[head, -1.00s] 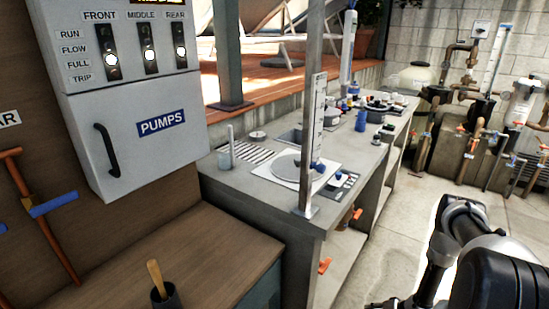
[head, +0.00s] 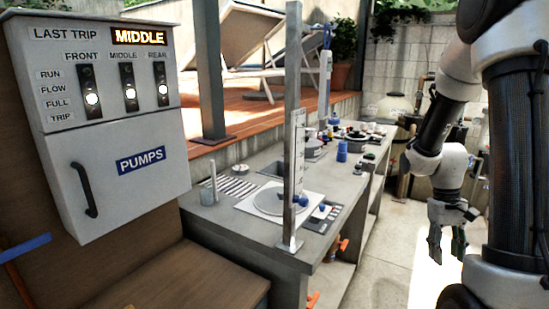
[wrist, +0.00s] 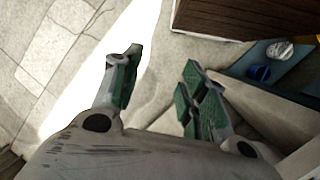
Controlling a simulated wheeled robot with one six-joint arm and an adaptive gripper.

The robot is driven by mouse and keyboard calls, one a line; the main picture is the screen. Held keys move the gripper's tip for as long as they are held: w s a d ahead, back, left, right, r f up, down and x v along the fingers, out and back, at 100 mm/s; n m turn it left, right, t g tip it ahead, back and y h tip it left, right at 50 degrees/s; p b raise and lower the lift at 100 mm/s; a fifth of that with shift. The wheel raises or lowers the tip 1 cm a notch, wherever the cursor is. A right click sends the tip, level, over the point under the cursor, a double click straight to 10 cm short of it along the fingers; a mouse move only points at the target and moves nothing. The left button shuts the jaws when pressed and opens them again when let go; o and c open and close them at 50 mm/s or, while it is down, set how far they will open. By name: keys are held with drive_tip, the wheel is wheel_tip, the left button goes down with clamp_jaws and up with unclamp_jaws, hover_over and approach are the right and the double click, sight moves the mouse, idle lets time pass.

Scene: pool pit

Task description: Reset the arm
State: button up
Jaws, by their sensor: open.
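My arm stands at the right of the head view, folded with its upper links raised. My gripper (head: 447,246) hangs from it, pointing down over the pale floor to the right of the bench. In the wrist view my gripper (wrist: 160,85) shows its two green-padded fingers spread apart, with only floor between them. It is open and empty, and touches nothing.
A grey pump panel (head: 110,120) reading "LAST TRIP MIDDLE" hangs at the left. A long grey bench (head: 210,215) with a scale, a blue cup (head: 342,151) and several bottles runs toward the back. Tan tanks (head: 395,108) and pipes stand at the far right. The paved floor (head: 385,270) is clear.

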drive_tip(key=s+a+r+n+t, duration=0.1)
drive_tip(key=s+a+r+t, duration=0.2)
drive_tip(key=r, duration=0.7)
drive_tip(key=s+a+r+t, duration=0.4)
drive_tip(key=s+a+r, duration=0.3)
drive_tip(key=a+r, duration=0.2)
wheel_tip(320, 180, up, 2)
drive_tip(key=shift+s+a+r+n+t+y, duration=0.2)
drive_tip(key=shift+s+n+t+y, duration=0.1)
drive_tip(key=shift+n+y, duration=0.1)
